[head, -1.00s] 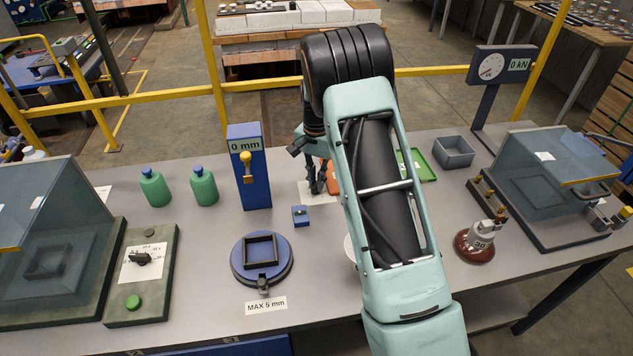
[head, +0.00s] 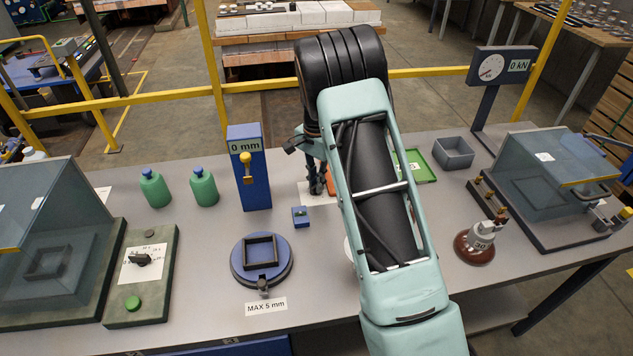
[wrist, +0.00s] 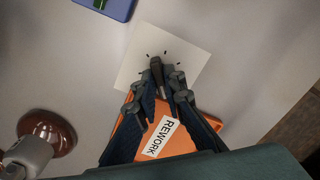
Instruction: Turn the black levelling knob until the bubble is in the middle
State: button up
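The black knob (wrist: 155,66) stands on a white card with tick marks (wrist: 185,62) in the wrist view. My gripper (wrist: 164,84) is over it, its fingers drawn close together with the knob between the tips. In the head view my gripper (head: 316,186) is low over the card, partly behind my arm, and the knob is hidden there. The small blue level box (head: 301,217) with a green vial sits just left of the card. Its edge also shows at the top of the wrist view (wrist: 119,10). The bubble's position is too small to tell.
An orange REWORK tray (wrist: 184,138) lies beneath my fingers. A brown insulator (head: 474,246) stands to the right, and a blue round stand (head: 284,276) at front left. A blue gauge post (head: 254,190) reads 0 mm. Bare table lies around the level box.

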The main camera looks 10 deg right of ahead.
jog(key=o, duration=0.4)
jog(key=shift+c, duration=0.2)
notch_tip(320, 180, up, 12)
dwell(0.5)
